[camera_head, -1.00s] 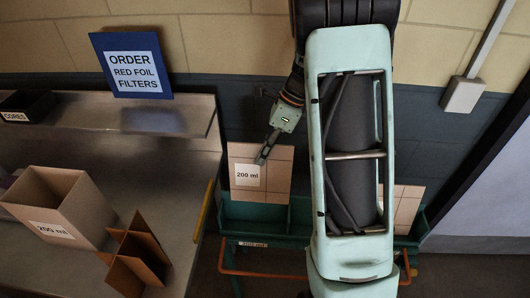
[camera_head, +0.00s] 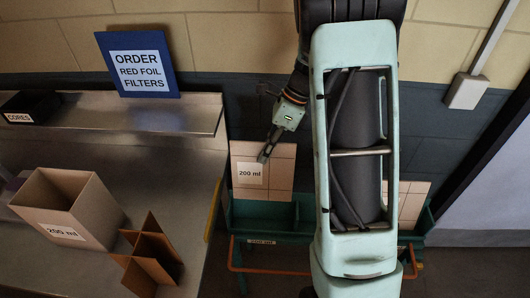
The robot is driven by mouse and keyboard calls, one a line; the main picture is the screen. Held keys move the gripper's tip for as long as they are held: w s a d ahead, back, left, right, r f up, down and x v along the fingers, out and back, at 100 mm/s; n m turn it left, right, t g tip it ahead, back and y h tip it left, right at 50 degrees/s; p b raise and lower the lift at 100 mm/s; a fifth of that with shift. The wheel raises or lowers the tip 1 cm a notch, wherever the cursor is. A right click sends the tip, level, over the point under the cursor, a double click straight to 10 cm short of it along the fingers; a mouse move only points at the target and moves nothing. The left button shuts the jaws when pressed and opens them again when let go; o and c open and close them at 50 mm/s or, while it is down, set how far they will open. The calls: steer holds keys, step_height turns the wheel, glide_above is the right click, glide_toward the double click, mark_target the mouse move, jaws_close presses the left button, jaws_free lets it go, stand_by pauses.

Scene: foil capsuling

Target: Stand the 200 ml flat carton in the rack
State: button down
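The 200 ml flat carton (camera_head: 281,177) is a tan panel with fold lines and a white "200 ml" label. It is upright at the teal rack (camera_head: 262,226), in the middle of the view. My gripper (camera_head: 264,156) comes down from above, its dark fingers over the upper part of the carton. It looks shut on the carton, though the far finger is hidden. The carton's lower edge shows against the rack's teal back. I cannot tell whether it rests in a slot or hangs just above.
Another tan panel (camera_head: 412,200) stands at the rack's right, partly behind my arm. A steel bench (camera_head: 100,160) at left holds an open 200 ml box (camera_head: 70,213), a brown divider (camera_head: 150,254), a cores bin (camera_head: 28,106) and a blue order sign (camera_head: 137,64).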

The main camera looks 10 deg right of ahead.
step_height(320, 180, down, 16)
steer(key=b, duration=0.8)
steer(key=shift+b, duration=0.4)
steer(key=c, duration=2.1)
jaws_free()
